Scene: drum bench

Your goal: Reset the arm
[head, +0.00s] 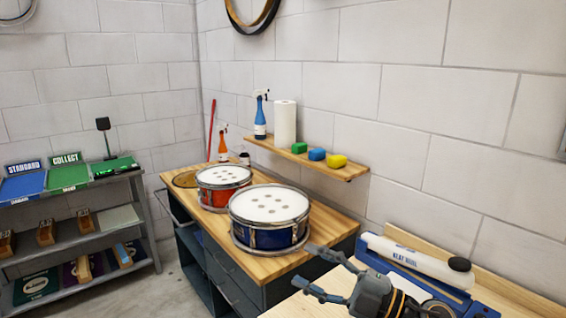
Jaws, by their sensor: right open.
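My right gripper (309,269) shows at the lower right, its two fingers spread apart and nothing between them. It is in front of the blue drum (268,238), near the front right end of the drum bench; whether it touches anything cannot be told. The blue drum stands upright with a white head carrying several grey spots. A red drum (224,196) with a similar white head stands behind it to the left. My left gripper is not in view.
The wooden bench (262,268) holds both drums. A wall shelf (305,158) carries a blue spray bottle (260,115), a paper roll (285,122) and coloured sponges. A blue holder (410,270) with a white roll lies right of my gripper. A shelf rack (140,225) stands left.

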